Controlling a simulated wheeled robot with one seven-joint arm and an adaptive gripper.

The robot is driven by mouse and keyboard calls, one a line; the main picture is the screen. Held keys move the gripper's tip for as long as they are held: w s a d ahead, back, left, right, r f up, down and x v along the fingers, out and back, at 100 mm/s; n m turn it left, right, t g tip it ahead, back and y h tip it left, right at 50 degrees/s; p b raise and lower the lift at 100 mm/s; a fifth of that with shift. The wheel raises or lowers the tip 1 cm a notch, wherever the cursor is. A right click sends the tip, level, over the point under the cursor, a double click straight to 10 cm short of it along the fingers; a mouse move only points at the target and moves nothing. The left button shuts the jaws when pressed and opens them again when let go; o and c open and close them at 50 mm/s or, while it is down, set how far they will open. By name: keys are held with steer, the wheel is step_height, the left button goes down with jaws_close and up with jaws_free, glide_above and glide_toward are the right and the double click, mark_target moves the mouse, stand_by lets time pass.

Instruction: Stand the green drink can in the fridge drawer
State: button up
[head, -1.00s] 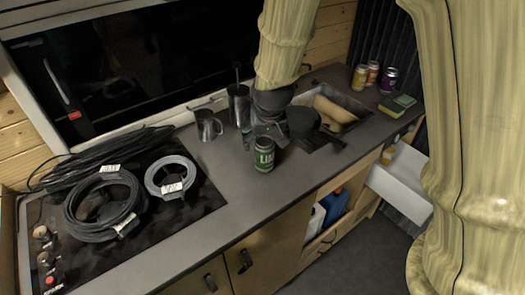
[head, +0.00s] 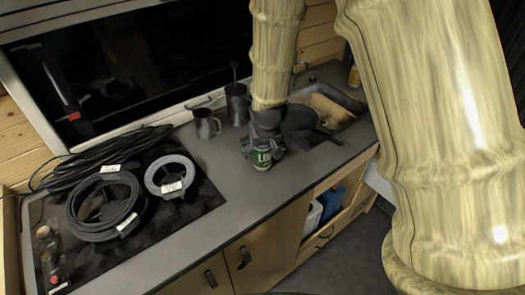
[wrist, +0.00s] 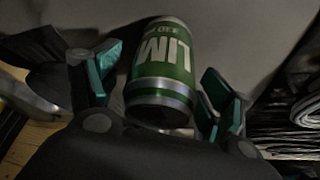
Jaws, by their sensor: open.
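The green drink can (head: 262,160) stands upright on the grey counter, in front of the sink's left end. In the wrist view the can (wrist: 160,60) sits between the two teal-padded fingers of my gripper (wrist: 160,85). The fingers are open, with a gap visible on both sides of the can. In the head view my gripper (head: 262,148) is at the can from behind and partly covers it. Only a pale sliver that looks like the white fridge drawer (head: 377,182) shows at the right; my arm hides the rest.
Cable coils (head: 104,205) lie on the hob at left. The sink (head: 350,103) holds a wooden board. A yellow can (head: 354,76) stands behind it. An open cabinet drawer (head: 318,243) lies below the counter.

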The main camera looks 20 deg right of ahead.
steer(key=shift+x, duration=1.15)
steer(key=shift+p, duration=0.3)
steer(key=c, duration=1.5)
